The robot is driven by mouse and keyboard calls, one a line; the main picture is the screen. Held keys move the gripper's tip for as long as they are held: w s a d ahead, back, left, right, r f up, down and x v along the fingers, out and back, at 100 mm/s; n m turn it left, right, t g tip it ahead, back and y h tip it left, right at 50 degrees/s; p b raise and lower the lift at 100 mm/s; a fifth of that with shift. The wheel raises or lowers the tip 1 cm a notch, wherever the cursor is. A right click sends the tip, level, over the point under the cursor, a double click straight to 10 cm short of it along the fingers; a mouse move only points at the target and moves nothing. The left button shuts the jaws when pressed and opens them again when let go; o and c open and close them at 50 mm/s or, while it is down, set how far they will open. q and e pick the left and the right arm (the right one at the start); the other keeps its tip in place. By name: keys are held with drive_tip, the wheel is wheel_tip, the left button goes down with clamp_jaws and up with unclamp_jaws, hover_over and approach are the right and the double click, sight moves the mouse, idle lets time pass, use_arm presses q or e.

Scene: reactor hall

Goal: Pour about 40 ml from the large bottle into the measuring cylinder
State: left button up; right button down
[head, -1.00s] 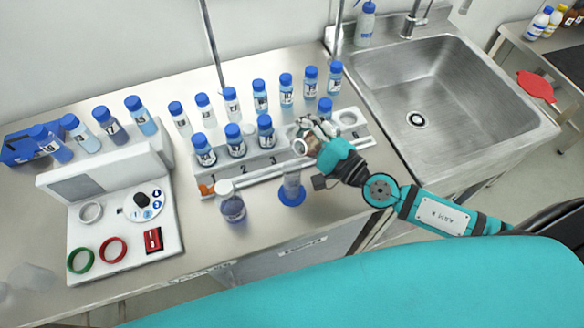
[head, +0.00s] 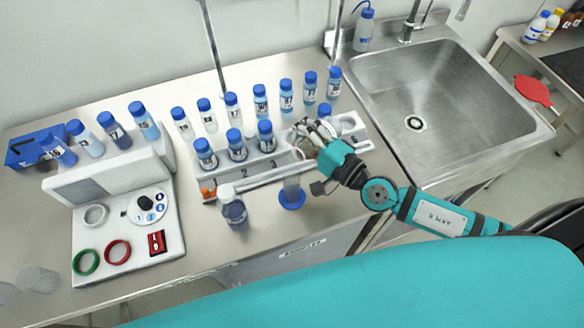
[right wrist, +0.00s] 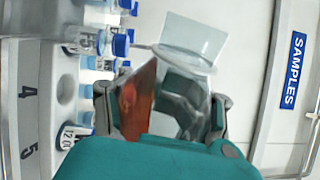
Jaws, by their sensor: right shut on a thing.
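My right gripper (head: 306,138) is shut on a brownish, glassy thing (right wrist: 138,100), which looks like the large bottle, tilted; the fingers hide much of it. In the head view its pale round mouth (head: 298,152) faces lower left, just above the measuring cylinder. The clear measuring cylinder (head: 291,186) stands upright on its round blue base at the bench front. I cannot make out a stream or the liquid level. In the right wrist view a clear rim (right wrist: 185,54) shows beyond the fingers. My left gripper is not in view.
A white-topped bottle (head: 233,208) with blue liquid stands left of the cylinder. Behind is a numbered rack (head: 222,178) with several blue-capped vials. A white device (head: 125,215) is at left, the sink (head: 430,95) at right.

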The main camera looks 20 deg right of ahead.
drive_tip(key=shift+a+r+n+p, duration=0.1)
drive_tip(key=shift+r+n+p, duration=0.35)
drive_tip(key=shift+n+p, duration=0.3)
idle(0.5)
drive_tip(key=shift+w, duration=0.15)
drive_tip(key=shift+w+d, duration=0.2)
drive_tip(key=shift+d, duration=0.25)
drive_tip(key=shift+d+n, duration=0.1)
drive_tip(key=shift+n, duration=0.15)
drive_tip(key=shift+r+n+p, duration=0.3)
drive_tip(key=shift+n+p, duration=0.15)
drive_tip(key=shift+n, duration=0.05)
idle(1.9)
wheel_tip(320, 180, down, 2)
drive_tip(key=m+b, duration=0.4)
drive_tip(key=m, duration=0.2)
drive_tip(key=shift+w+f, duration=0.1)
drive_tip(key=shift+f, duration=0.05)
idle(1.5)
